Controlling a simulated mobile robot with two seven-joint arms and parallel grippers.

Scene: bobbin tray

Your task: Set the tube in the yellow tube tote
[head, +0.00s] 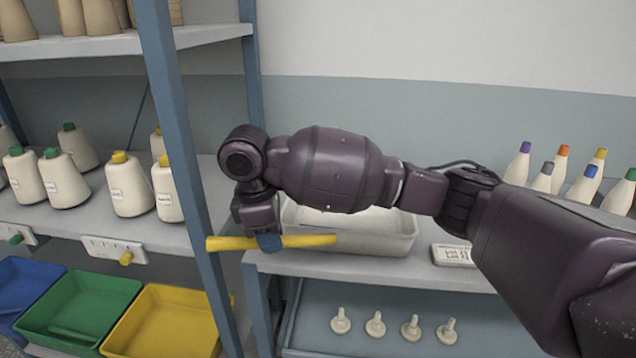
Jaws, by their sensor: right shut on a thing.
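My right gripper (268,240) is shut on a yellow tube (312,241), which lies crosswise and roughly level in the jaws. Its left end crosses in front of the blue rack post, and its right end is in front of the white tray. The yellow tube tote (165,322) is at the lower left, below and to the left of the tube. It looks empty in the part I see, and the rack post is in front of its right side. My left gripper is not in view.
A green tote (78,308) and a blue tote (30,285) stand left of the yellow one. The blue rack post (185,150) rises between the totes and the white tray (385,240). Cones of yarn (126,188) stand on the shelf above. Pale pegs (375,324) are below right.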

